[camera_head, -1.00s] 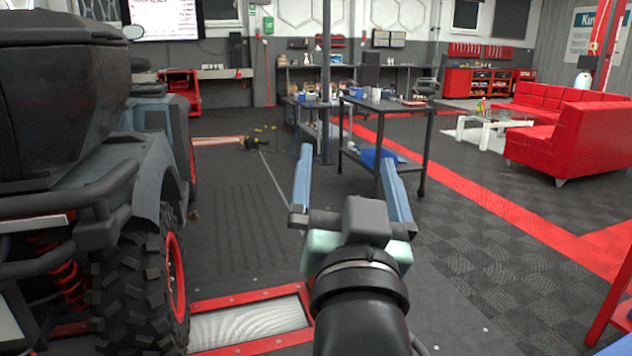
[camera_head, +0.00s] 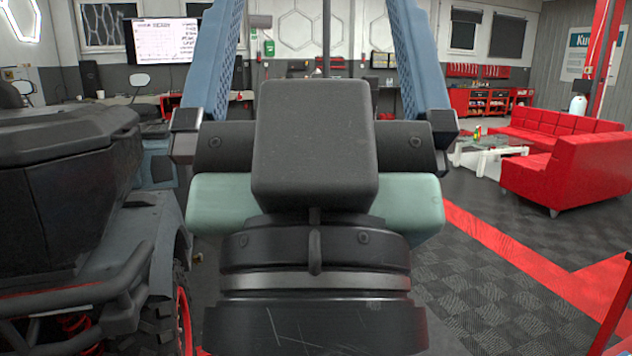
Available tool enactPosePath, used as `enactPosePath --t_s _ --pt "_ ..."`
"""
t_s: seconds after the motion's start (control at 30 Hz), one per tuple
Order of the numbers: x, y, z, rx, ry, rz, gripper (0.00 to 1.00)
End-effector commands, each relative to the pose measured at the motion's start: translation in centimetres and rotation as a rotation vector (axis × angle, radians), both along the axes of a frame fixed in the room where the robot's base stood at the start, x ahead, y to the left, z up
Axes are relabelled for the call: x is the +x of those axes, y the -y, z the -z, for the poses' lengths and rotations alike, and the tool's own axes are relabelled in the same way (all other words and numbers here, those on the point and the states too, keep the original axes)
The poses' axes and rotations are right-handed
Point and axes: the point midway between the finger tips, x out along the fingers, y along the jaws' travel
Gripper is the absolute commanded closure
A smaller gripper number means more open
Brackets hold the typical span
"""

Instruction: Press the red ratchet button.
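No red ratchet button can be made out in the head view. My gripper (camera_head: 314,30) fills the middle of the picture, close to the camera, with its two blue fingers pointing up and away. The fingers are wide apart with nothing seen between them, and their tips run out of the top edge. The gripper body hides the middle of the room, including the carts seen there before.
A dark off-road vehicle (camera_head: 70,190) stands close on the left. A red sofa (camera_head: 570,165) and a low white table (camera_head: 490,150) stand on the right. A red post (camera_head: 604,60) rises at the far right. The floor (camera_head: 480,280) right of my gripper is clear.

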Motion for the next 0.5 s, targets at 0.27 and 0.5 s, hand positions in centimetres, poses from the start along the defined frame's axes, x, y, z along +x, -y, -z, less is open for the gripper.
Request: enactPosePath --t_s 0.27,0.5 --pt "0.0 0.0 -7.6 0.0 -0.001 -0.001 0.0" --pt "0.0 0.0 -8.3 0.0 -0.001 -0.001 0.0"
